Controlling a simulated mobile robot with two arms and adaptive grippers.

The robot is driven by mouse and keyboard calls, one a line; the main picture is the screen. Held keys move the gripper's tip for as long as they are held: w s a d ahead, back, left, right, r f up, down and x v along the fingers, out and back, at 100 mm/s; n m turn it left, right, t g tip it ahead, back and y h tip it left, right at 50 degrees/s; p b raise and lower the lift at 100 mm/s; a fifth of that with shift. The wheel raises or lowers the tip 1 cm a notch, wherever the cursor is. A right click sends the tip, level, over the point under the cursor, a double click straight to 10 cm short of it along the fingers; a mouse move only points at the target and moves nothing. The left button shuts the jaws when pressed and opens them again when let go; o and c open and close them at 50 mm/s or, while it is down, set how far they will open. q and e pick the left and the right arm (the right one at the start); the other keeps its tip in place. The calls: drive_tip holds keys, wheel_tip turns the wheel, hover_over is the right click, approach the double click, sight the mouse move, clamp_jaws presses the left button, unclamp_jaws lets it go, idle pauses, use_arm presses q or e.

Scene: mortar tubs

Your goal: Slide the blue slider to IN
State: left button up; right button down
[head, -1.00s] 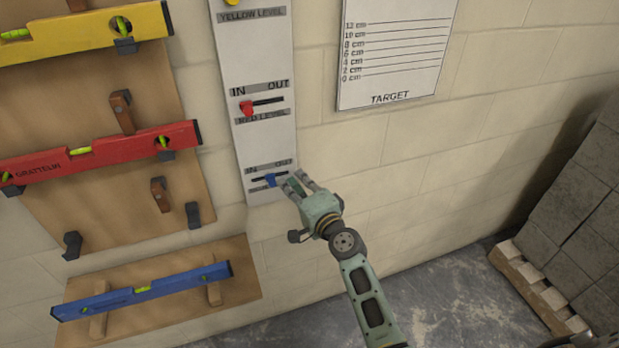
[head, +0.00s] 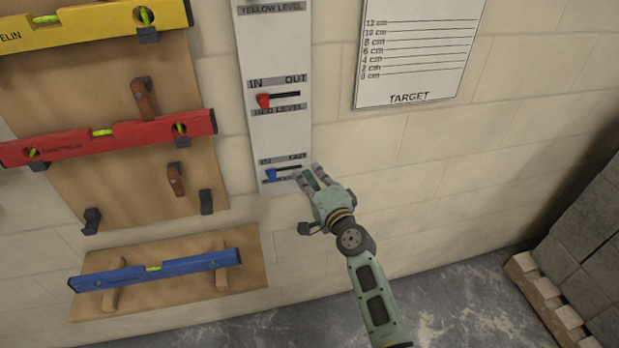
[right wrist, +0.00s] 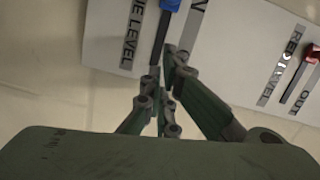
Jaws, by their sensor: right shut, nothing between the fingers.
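The blue slider (head: 271,175) sits at the left end of its dark slot on the white wall panel (head: 275,135), below the word IN. The slot runs bare to its right, toward OUT. In the right wrist view the blue slider (right wrist: 171,4) shows at the top edge, partly cut off. My right gripper (head: 308,174) is shut and empty, at the OUT side of the slot, a gap away from the slider. In the right wrist view its fingers (right wrist: 165,75) point up at the bare end of the slot. My left gripper is not in view.
A red slider (head: 263,100) sits above on the same panel, at its IN end. Yellow (head: 90,22), red (head: 100,140) and blue (head: 165,268) spirit levels rest on wooden boards at left. A target chart (head: 415,55) hangs at right. The wall below it is clear.

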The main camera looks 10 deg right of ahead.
drive_tip(key=v, duration=1)
drive_tip(key=s+f+n+g+h, duration=0.1)
drive_tip(key=s+f+n+g, duration=0.35)
drive_tip(key=f, duration=0.75)
drive_tip(key=s+f+n+g, duration=0.1)
drive_tip(key=s+f+g, duration=0.1)
drive_tip(key=s+f, duration=0.8)
drive_tip(key=s+f+n+g+h, duration=0.1)
drive_tip(key=s+f+n+g, duration=0.2)
drive_tip(key=f, duration=1.2)
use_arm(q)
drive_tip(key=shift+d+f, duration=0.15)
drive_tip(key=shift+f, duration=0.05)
use_arm(e)
drive_tip(key=s+d+f+n+g, duration=0.2)
drive_tip(key=s+f, duration=0.3)
drive_tip(key=s, duration=0.6)
drive_tip(key=s+d+f+n+g+h, duration=0.1)
drive_tip(key=s+d+f+n+g, duration=0.1)
drive_tip(key=s+f, duration=0.4)
drive_tip(key=s+d+f+n+g+h, duration=0.1)
drive_tip(key=s+f, duration=0.5)
drive_tip(key=s, duration=1)
drive_tip(key=d+n+g, duration=0.1)
drive_tip(key=d+n, duration=0.1)
drive_tip(key=shift+d+n+g, duration=0.35)
drive_tip(key=shift+d, duration=0.05)
